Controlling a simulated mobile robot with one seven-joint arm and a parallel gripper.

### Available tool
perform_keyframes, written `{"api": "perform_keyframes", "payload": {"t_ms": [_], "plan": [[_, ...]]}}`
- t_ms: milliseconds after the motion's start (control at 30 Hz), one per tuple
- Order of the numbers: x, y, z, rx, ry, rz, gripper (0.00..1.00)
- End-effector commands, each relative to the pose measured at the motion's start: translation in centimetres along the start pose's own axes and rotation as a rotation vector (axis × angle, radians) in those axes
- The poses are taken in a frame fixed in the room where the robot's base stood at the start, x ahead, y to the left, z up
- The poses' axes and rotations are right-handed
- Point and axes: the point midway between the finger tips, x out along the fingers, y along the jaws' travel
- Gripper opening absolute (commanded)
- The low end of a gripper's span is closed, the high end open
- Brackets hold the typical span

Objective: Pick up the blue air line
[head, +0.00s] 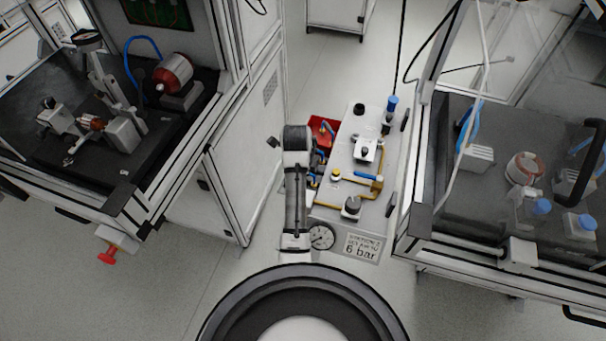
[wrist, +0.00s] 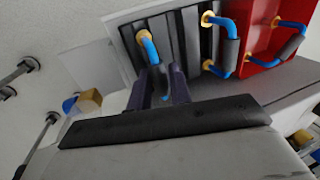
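A blue air line (wrist: 149,48) with a brass end and a dark grey sleeve lies over a grey ribbed rack (wrist: 185,38) in the wrist view. My gripper (wrist: 161,80) has its two dark fingers on either side of this line's sleeve, with no clear gap between them and it. The line's upper end still lies against the rack; its lower end is partly hidden between the fingers. A second blue line (wrist: 217,70) sits on the rack to the right. In the head view my arm hides the gripper and most of the rack.
A red bin (wrist: 262,35) beside the rack holds another blue line (wrist: 291,26); the bin also shows in the head view (head: 318,124). A grey bench panel (head: 340,212) with valves, fittings and a gauge (head: 321,236) stands right of my arm. Framed workstations flank both sides.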

Motion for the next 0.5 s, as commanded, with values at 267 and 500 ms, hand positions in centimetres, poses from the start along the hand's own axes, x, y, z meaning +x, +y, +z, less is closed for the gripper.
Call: {"api": "perform_keyframes", "payload": {"t_ms": [267,500], "plan": [[2.6,0.1,0.1,0.001,-0.001,0.0,0.2],[2.6,0.0,0.1,0.0,-0.001,-0.001,0.14]]}}
